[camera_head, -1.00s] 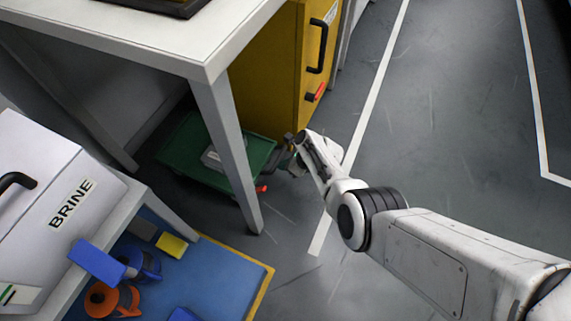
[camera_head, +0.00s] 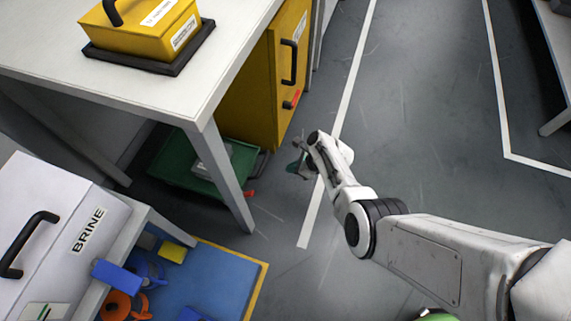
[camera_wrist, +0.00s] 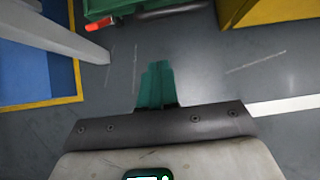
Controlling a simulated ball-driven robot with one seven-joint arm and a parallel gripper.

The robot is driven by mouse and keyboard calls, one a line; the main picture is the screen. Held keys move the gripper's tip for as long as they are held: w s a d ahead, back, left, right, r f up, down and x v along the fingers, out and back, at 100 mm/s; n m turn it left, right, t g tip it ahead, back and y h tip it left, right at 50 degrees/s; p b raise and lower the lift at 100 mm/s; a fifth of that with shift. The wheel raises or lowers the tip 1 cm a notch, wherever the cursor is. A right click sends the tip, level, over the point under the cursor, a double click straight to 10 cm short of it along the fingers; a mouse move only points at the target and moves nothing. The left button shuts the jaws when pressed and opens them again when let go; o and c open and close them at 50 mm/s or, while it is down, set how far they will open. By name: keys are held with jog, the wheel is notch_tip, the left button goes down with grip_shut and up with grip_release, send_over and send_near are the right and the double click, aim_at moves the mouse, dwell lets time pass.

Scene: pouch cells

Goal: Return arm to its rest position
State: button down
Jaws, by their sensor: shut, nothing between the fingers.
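My arm reaches in from the lower right of the head view. My gripper (camera_head: 298,163) hangs over the open grey floor, right of the table leg and apart from the green cart. In the wrist view its teal fingers (camera_wrist: 157,84) lie together, shut and empty, with bare floor beneath them. The green cart (camera_head: 172,160) stands on the floor under the white table, with a grey item on it. Its edge and red tip also show at the top of the wrist view (camera_wrist: 125,8).
A white table (camera_head: 215,60) bears a yellow case (camera_head: 140,35) on a black tray. A yellow cabinet (camera_head: 262,80) stands beside it. A white BRINE box (camera_head: 60,235) and a blue mat (camera_head: 225,285) are at lower left.

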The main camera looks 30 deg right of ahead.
jog(key=shift+p+v, duration=0.4)
jog(key=shift+v, duration=0.45)
jog(key=shift+s, duration=0.1)
